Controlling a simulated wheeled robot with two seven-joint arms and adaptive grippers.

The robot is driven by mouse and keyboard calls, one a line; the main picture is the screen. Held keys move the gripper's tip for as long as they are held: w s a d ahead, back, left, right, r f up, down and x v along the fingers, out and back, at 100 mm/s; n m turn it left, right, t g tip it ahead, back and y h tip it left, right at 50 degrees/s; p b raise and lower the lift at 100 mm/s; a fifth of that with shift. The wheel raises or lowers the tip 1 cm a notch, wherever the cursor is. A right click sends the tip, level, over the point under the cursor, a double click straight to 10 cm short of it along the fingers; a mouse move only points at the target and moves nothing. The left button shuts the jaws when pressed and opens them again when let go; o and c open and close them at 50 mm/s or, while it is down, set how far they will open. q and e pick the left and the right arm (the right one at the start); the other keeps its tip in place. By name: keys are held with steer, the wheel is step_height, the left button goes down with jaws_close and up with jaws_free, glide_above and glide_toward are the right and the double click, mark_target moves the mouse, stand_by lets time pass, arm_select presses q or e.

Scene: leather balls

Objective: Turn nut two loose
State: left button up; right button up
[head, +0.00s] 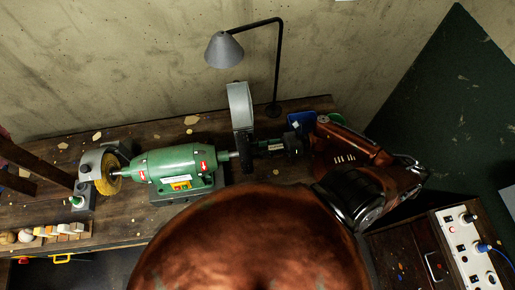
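A green bench grinder (178,168) stands on the wooden bench, with a yellow brush wheel (107,174) on its left shaft. A grey upright guard or wheel (240,108) stands at its right side. A dark collar (246,161) sits on the right shaft; I cannot tell whether it is nut two. My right gripper (284,146) is at the right end of the shaft line, beside a dark green part (266,147). Its fingers are too small and dark to show whether they are open or touching that part. My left gripper is not in view.
A grey lamp (224,50) on a black post stands behind the grinder. A blue object (302,121) is close to my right wrist. Small blocks (64,229) lie at front left. A white socket panel (470,250) is at lower right. My copper arm hides the bench front.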

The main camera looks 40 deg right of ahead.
steer(key=shift+c, duration=0.6)
jaws_close()
